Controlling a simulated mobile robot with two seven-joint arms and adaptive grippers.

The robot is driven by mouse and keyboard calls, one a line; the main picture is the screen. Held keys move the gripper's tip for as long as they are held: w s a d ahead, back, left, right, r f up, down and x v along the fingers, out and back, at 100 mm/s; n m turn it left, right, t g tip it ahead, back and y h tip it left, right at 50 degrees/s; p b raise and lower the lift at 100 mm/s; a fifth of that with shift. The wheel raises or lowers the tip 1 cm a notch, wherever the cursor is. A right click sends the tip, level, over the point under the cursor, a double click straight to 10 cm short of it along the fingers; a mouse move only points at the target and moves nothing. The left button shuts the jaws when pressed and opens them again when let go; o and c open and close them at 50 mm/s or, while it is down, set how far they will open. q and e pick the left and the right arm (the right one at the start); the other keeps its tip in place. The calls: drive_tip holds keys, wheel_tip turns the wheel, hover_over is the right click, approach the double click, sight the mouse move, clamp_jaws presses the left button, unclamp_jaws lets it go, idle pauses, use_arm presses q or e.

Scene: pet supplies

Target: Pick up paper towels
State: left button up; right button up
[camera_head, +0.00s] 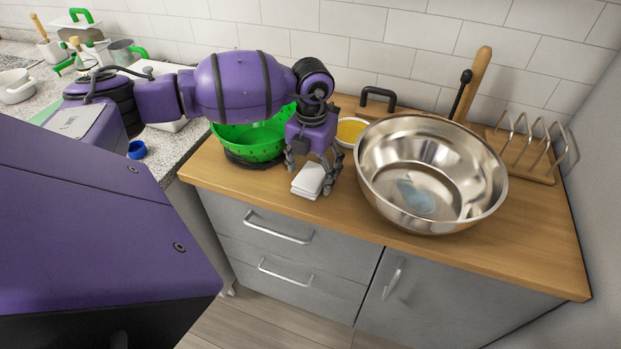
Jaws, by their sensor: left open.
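The paper towels (308,180) look like a small white folded stack near the front edge of the wooden counter, in the head view. My left gripper (312,181) is over the stack, pointing down, with one finger at its left and one at its right. The gripper is open. I cannot tell whether the fingers touch the stack. My right gripper is not in view.
A large steel bowl (375,180) stands close to the right of the gripper. A green colander (240,140) is at the left, partly hidden by my arm. A yellow-filled bowl (351,130) and a wire rack (530,150) are behind. Drawers (275,250) lie below.

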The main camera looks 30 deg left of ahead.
use_arm(q)
drive_tip(key=shift+f, duration=0.3)
drive_tip(key=shift+s, duration=0.15)
drive_tip(key=c, duration=1)
drive_tip(key=shift+o, duration=0.2)
drive_tip(key=shift+r, duration=0.15)
drive_tip(key=shift+r, duration=0.3)
wheel_tip(320, 180, up, 2)
drive_tip(key=shift+r, duration=0.15)
drive_tip(key=s+d+r, duration=0.2)
drive_tip(key=r, duration=0.1)
drive_tip(key=s+d+r, duration=0.1)
drive_tip(key=r, duration=0.1)
drive_tip(key=shift+s+r, duration=0.1)
drive_tip(key=shift+r, duration=0.05)
drive_tip(key=s+d+r, duration=0.4)
drive_tip(key=s+d, duration=0.2)
drive_tip(key=s, duration=0.1)
drive_tip(key=shift+s+r, duration=0.25)
drive_tip(key=shift+r, duration=0.05)
